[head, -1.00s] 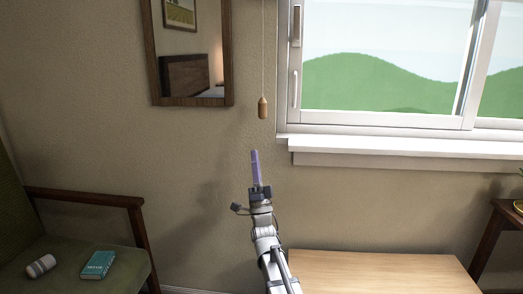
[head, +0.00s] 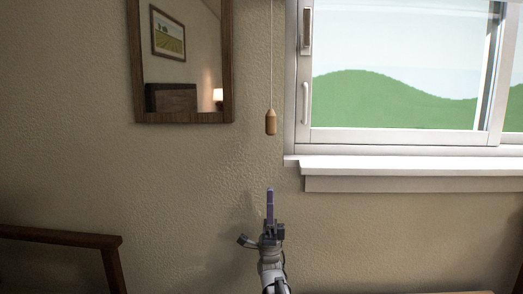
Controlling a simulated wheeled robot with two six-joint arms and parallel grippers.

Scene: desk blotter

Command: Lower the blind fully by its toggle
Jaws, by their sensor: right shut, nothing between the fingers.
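The wooden toggle (head: 271,122) hangs on a thin pale cord (head: 271,50) in front of the wall, between the mirror and the window. My right gripper (head: 270,192) points upward below the toggle, with a clear gap between them. Its purple fingers are together and hold nothing. The blind itself is not visible in the part of the window (head: 395,70) that shows. My left gripper is not in view.
A wood-framed mirror (head: 184,115) hangs on the wall left of the cord. The white window sill (head: 400,167) juts out to the right of my gripper. A wooden chair arm (head: 60,236) is at the lower left. The wall around the toggle is free.

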